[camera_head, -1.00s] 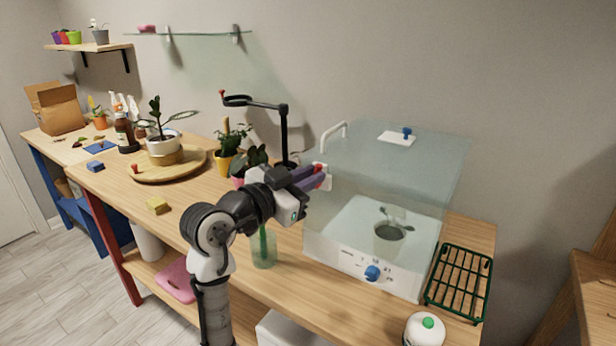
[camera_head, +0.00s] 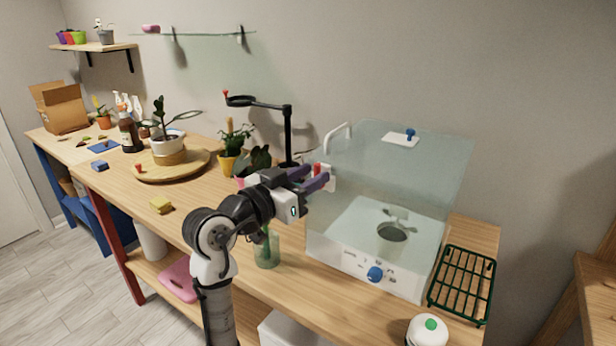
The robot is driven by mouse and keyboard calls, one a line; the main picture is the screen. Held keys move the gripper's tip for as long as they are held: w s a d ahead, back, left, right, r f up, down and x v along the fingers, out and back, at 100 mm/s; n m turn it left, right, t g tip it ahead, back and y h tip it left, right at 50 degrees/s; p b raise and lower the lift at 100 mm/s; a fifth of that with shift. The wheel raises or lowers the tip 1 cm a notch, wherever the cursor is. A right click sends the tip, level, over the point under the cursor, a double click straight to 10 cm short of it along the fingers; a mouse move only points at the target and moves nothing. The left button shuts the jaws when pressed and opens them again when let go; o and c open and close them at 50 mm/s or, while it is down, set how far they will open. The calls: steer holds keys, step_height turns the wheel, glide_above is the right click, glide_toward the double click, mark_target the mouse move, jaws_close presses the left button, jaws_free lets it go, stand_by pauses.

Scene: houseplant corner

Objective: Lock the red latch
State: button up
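The red latch (camera_head: 317,169) is a small red piece on a white plate (camera_head: 329,180) at the left side of the clear box (camera_head: 425,165). The box has a white base with a blue knob (camera_head: 375,274) and a white handle on its upper left. My gripper (camera_head: 312,177) is at the latch, with two purple fingers that look spread apart. The red piece shows just beyond and between the fingertips. Whether they touch it cannot be told. The fingers hide part of the latch and plate.
A potted plant (camera_head: 259,160) and a black stand (camera_head: 286,135) are close behind my gripper. A green-tinted glass (camera_head: 266,252) stands below my arm. A green rack (camera_head: 462,284) and a white round item with a green top (camera_head: 427,329) are at the right.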

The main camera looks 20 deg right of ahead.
steer(key=b+v, duration=0.3)
steer(key=v, duration=1)
steer(key=shift+s+a+b, duration=0.15)
steer(key=shift+a+b, duration=0.2)
